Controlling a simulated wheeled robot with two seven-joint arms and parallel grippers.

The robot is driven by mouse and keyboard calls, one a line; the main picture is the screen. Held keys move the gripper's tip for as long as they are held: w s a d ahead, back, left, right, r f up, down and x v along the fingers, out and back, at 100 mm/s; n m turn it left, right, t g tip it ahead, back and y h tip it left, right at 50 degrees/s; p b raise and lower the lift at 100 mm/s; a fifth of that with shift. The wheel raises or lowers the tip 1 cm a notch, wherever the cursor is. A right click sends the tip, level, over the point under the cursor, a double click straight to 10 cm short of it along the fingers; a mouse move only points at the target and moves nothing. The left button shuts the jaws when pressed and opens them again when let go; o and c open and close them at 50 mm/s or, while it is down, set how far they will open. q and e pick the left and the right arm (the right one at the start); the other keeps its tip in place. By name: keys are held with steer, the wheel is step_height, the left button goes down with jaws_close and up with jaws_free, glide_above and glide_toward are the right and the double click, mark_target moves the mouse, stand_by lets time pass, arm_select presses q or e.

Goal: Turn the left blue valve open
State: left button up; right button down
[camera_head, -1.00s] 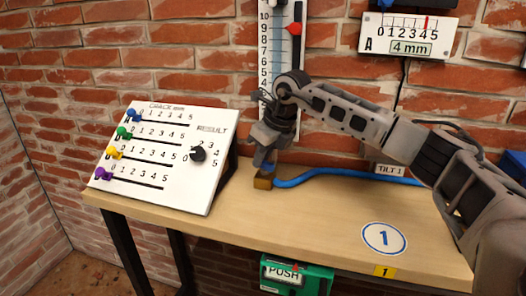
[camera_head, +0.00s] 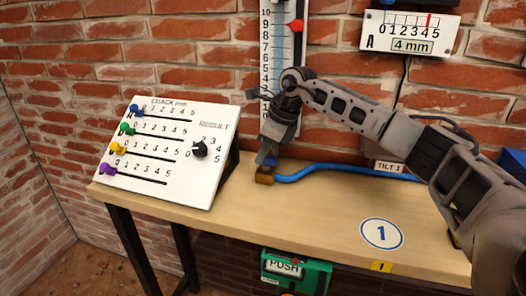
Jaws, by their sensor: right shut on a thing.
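The left blue valve sits at the left end of the blue hose (camera_head: 345,169) on the table, by a brass fitting (camera_head: 265,176). My right gripper (camera_head: 270,154) points down over it and is shut on its blue part. The gripper and its wrist hide most of the valve, so I cannot tell how far its handle is turned. The brass fitting shows just below the fingertips. My left gripper is not in view.
A sloped white panel (camera_head: 165,185) with coloured sliders and a black knob stands left of the gripper. A vertical scale (camera_head: 285,30) is on the brick wall behind. A green PUSH box (camera_head: 296,275) hangs below the table edge (camera_head: 225,228). The tabletop's front middle is clear.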

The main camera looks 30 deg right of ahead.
steer(key=c, duration=1.5)
jaws_free()
steer(key=shift+o, duration=0.3)
steer(key=shift+r, duration=0.1)
steer(key=v, duration=1.5)
steer(key=shift+r, duration=0.4)
steer(key=shift+s+d+f, duration=0.1)
steer(key=shift+s+d, duration=0.05)
steer(key=shift+s, duration=0.05)
